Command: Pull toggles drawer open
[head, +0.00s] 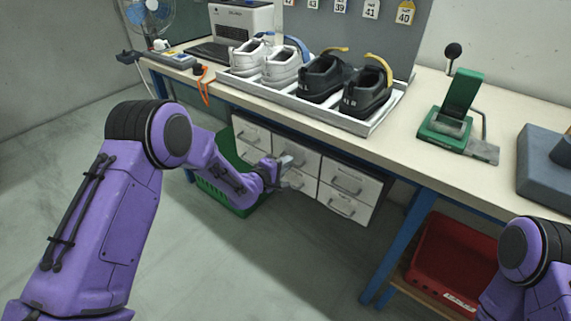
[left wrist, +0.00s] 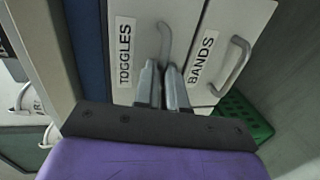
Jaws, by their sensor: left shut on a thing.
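A white drawer unit with several drawers hangs under the workbench. The toggles drawer (head: 307,159) has its label and bar handle facing me in the left wrist view (left wrist: 135,20). My left gripper (head: 285,161) is at that drawer's front, and its fingers (left wrist: 163,72) are shut on the drawer's handle (left wrist: 164,40). The fingers hide part of the handle. The drawer front looks about flush with its neighbours; I cannot tell a small gap. The bands drawer (left wrist: 230,45) is just below it. My right arm shows at the lower right, but its gripper is out of view.
A green crate (head: 228,203) stands on the floor below the drawers. A red crate (head: 455,262) is on the lower shelf at right. A tray (head: 376,120) with shoes and a green press (head: 447,125) stand on the bench. The floor before the drawers is clear.

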